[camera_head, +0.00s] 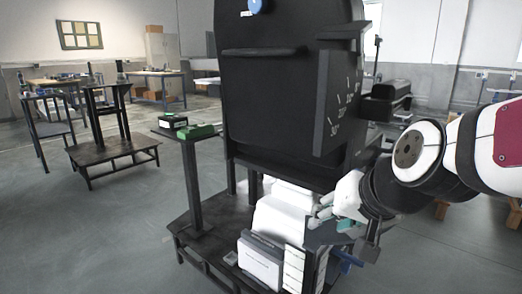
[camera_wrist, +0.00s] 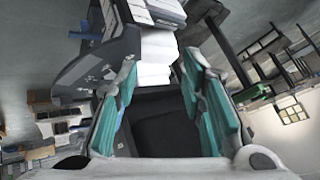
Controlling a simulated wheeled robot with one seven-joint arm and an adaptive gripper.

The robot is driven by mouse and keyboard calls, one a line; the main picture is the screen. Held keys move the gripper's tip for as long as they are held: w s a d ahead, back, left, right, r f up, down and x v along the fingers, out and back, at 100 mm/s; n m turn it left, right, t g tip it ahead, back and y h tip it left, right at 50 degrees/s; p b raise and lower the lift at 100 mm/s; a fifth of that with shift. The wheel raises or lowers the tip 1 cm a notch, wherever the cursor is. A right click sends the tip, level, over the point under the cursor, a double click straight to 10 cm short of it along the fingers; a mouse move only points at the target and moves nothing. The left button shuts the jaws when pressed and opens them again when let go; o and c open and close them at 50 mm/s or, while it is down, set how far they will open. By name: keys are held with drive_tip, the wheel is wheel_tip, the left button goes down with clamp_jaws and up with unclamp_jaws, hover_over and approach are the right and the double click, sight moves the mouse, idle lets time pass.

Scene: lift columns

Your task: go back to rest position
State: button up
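My gripper (camera_head: 338,210) is at the right of the head view, in front of the lower part of a large black machine (camera_head: 275,105). In the wrist view my gripper (camera_wrist: 160,66) has its two teal-padded fingers spread well apart. Nothing is held between them. A dark surface and a stack of white blocks (camera_wrist: 157,48) show beyond the fingers. In the head view, white blocks (camera_head: 278,215) sit on the machine's lower stand, close to the gripper. Whether the gripper touches the stand or blocks cannot be told.
A low dark platform (camera_head: 115,150) stands further left. A white-fronted box (camera_head: 260,262) sits low at the front. The grey floor (camera_head: 90,235) at front left is clear.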

drive_tip(key=s+d+r+n+g+h, duration=0.1)
drive_tip(key=s+d, duration=0.2)
drive_tip(key=s, duration=0.5)
drive_tip(key=s+d+r+n+g+h, duration=0.1)
drive_tip(key=s+d+n+h, duration=0.15)
drive_tip(key=s, duration=0.55)
drive_tip(key=s+f+m+g, duration=0.2)
drive_tip(key=s+f+g, duration=0.35)
drive_tip(key=s, duration=0.55)
wheel_tip(320, 180, up, 36)
drive_tip(key=n+t+p, duration=0.1)
drive_tip(key=t+p, duration=0.3)
drive_tip(key=p, duration=2.9)
drive_tip(key=shift+s+d+y+p, duration=0.2)
drive_tip(key=shift+d+y+p, duration=0.15)
drive_tip(key=shift+d+y, duration=0.1)
